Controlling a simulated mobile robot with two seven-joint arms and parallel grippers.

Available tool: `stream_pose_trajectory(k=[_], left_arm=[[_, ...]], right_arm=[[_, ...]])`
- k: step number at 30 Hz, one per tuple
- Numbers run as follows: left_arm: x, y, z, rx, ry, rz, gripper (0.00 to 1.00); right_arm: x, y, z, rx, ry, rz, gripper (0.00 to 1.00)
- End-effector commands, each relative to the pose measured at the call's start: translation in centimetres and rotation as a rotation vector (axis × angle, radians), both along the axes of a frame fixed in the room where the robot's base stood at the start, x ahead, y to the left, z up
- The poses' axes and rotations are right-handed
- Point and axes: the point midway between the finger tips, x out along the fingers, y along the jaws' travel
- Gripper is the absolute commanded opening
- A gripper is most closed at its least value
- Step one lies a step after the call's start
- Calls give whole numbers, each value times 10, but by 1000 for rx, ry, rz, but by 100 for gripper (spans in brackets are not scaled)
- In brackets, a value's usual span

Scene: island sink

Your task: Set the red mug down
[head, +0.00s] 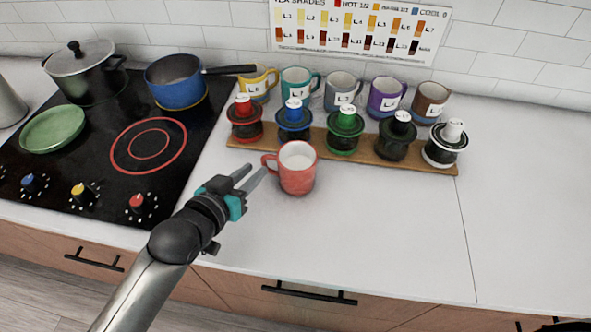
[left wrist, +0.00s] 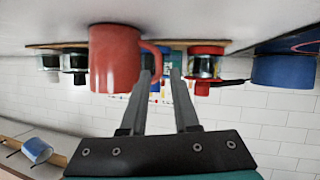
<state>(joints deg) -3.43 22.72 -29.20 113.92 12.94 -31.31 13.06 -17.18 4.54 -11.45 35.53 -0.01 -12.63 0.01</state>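The red mug (head: 298,178) is upright with pale liquid or a pale inside showing. It appears to stand on the white counter (head: 350,230), in front of the wooden board, its handle pointing left. In the left wrist view, which is upside down, the mug (left wrist: 114,62) shows close up beside the fingertips. My left gripper (head: 254,173) is open, with a gap between its fingers, at the handle side. The left wrist view shows its fingers (left wrist: 163,78) close to the handle; whether they touch it is unclear.
The wooden board (head: 240,143) behind the mug carries several coloured-lidded containers. Several mugs stand behind it. A black cooktop (head: 85,165) at left holds a blue pan (head: 178,92), a lidded pot (head: 85,75) and a green plate (head: 53,128). The counter at right is clear.

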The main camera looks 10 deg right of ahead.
Motion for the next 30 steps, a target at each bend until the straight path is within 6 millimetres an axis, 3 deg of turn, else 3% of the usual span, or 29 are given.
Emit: stream_pose_trajectory(k=[14, 23, 30], left_arm=[[38, -25, -18, 1, -2, -2, 29], [42, -28, -20, 1, -1, -2, 29], [42, -28, -20, 1, -1, -2, 6]], right_arm=[[0, 0, -10, 0, 0, 0, 50], [0, 0, -10, 0, 0, 0, 50], [0, 0, -10, 0, 0, 0, 50]])
